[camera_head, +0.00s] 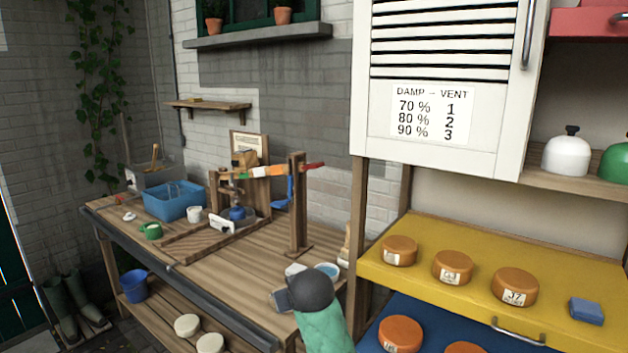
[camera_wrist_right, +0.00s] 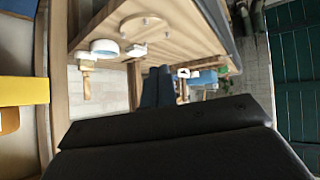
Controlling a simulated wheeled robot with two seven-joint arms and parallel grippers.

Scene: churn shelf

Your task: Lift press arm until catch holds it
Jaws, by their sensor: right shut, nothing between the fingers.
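The press arm (camera_head: 272,172) is a bar with white, orange and green bands and a red end, roughly level above the bench. It reaches past an upright wooden post (camera_head: 297,205) at its right. A blue piece (camera_head: 290,190) hangs beside the post; I cannot tell whether it is the catch. The wooden press frame (camera_head: 240,180) stands behind, with a blue pot (camera_head: 237,213) under it. My right gripper (camera_head: 281,299) is low at the bench's front edge, well below and apart from the press arm. Its dark fingers (camera_wrist_right: 158,86) are shut and empty in the right wrist view. My left gripper is out of view.
A white block (camera_head: 295,270) and a blue-rimmed bowl (camera_head: 327,269) stand on the bench near my right gripper. A blue tub (camera_head: 174,201) and green cup (camera_head: 151,231) are farther left. A yellow shelf (camera_head: 445,262) with cheeses bounds the right side.

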